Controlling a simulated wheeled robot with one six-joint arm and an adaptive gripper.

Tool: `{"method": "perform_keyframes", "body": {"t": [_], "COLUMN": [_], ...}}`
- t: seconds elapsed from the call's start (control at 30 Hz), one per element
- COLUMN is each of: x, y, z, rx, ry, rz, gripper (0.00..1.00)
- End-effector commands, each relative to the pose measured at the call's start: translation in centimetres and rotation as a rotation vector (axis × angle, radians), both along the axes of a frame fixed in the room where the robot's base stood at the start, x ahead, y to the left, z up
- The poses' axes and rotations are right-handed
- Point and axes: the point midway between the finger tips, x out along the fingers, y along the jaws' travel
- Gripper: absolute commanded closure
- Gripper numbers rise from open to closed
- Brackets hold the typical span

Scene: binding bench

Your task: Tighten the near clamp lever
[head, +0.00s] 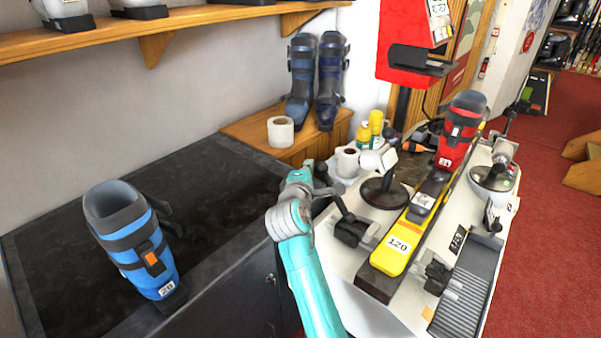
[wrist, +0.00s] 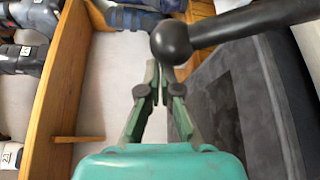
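A black clamp (head: 352,231) sits on the bench at the left side of the yellow ski (head: 392,255). Its dark lever (head: 341,206) rises up and left toward my gripper. In the wrist view a black lever with a round knob (wrist: 171,43) comes in from the upper right. The knob lies across my gripper's fingertips (wrist: 160,78) and partly hides them. The fingers are close together and look shut, with nothing seen between them. I cannot tell whether they touch the knob. In the head view my turquoise arm hides most of the gripper.
A second black clamp (head: 437,275) is on the ski's right side. A red boot (head: 460,130) stands on the ski. A white paper roll (head: 347,162) and yellow bottles (head: 370,126) are behind. A blue boot (head: 132,240) stands on the dark mat (head: 215,185), otherwise largely clear.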

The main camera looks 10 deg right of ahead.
Motion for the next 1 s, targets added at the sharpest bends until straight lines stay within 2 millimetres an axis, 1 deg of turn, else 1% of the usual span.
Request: {"method": "perform_keyframes", "body": {"t": [0.03,0.13,0.3,0.57,0.63,1.0], "x": [-0.6,-1.8,-3.9,-6.6,-6.9,-6.9], "y": [-0.6,-1.4,-2.9,-4.9,-5.1,-5.1], "z": [0.5,1.4,2.6,3.5,3.6,3.5], "rx": [0.025,0.081,0.175,0.299,0.313,0.315], "ry": [-0.038,-0.115,-0.244,-0.412,-0.430,-0.430], "rz": [-0.003,-0.003,-0.003,-0.003,-0.002,-0.002], "gripper": [1.00,1.00,1.00,1.00,1.00,1.00]}}
